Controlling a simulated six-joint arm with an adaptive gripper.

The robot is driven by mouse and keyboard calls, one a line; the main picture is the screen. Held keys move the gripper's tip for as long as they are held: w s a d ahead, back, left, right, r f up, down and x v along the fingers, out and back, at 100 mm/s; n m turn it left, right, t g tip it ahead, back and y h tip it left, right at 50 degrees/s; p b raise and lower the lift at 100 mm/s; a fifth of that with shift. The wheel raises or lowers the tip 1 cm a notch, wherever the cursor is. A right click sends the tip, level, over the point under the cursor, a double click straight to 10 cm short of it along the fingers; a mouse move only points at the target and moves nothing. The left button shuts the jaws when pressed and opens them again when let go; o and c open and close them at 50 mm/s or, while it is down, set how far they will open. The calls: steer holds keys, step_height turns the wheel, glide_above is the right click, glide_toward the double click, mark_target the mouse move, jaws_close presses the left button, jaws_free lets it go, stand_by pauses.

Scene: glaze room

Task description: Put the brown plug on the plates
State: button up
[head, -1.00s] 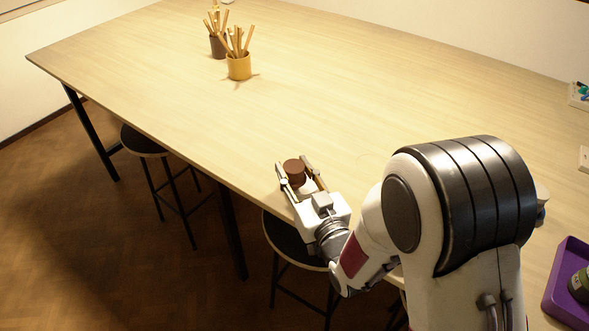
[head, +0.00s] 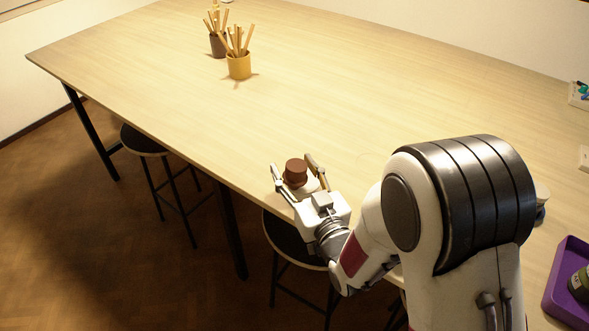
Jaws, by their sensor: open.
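The brown plug (head: 296,168) stands upright at the table's near edge, with a wider brown base showing at its foot. My gripper (head: 292,164) is open around it, one finger on each side, with a gap visible between the fingers and the plug. A pale patch shows just below the plug, between the fingers; I cannot tell whether it is a plate or part of my gripper. No plates can be clearly made out in the head view.
A yellow cup (head: 239,67) and a dark cup (head: 218,47) with wooden sticks stand at the back left. A purple tray (head: 556,293) with a dark green item (head: 580,285) is at the right. Stools (head: 143,141) stand below the edge. The table (head: 400,95) middle is clear.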

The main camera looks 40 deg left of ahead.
mark_target(303, 173)
steer(key=shift+v, duration=3.75)
steer(key=shift+w+d+r, duration=0.25)
steer(key=shift+w+d, duration=0.05)
steer(key=shift+w, duration=0.15)
steer(key=w+d+r+m+h, duration=0.1)
steer(key=w+d+r+h, duration=0.1)
steer(key=d, duration=0.4)
steer(key=w+d+r+m+t+h, duration=0.1)
steer(key=w+d+r+m+h, duration=0.1)
steer(key=w+d+h, duration=0.2)
steer(key=w+d+r+m+h, duration=0.1)
steer(key=w+d+r+h, duration=0.1)
steer(key=d, duration=0.8)
steer(key=shift+w+m+t+h, duration=0.4)
steer(key=shift+w+h, duration=0.1)
steer(key=s+d+r+m+g+h, duration=0.1)
steer(key=s+d+r+m+h, duration=0.15)
steer(key=s+d, duration=0.45)
steer(key=s+d+r+m+g+h, duration=0.1)
steer(key=s+d+m+g+h, duration=0.15)
steer(key=d, duration=0.95)
steer(key=s+d+m+g+h, duration=0.1)
steer(key=s+d, duration=0.4)
steer(key=s, duration=0.9)
steer(key=shift+m+g, duration=0.4)
steer(key=shift+g, duration=0.05)
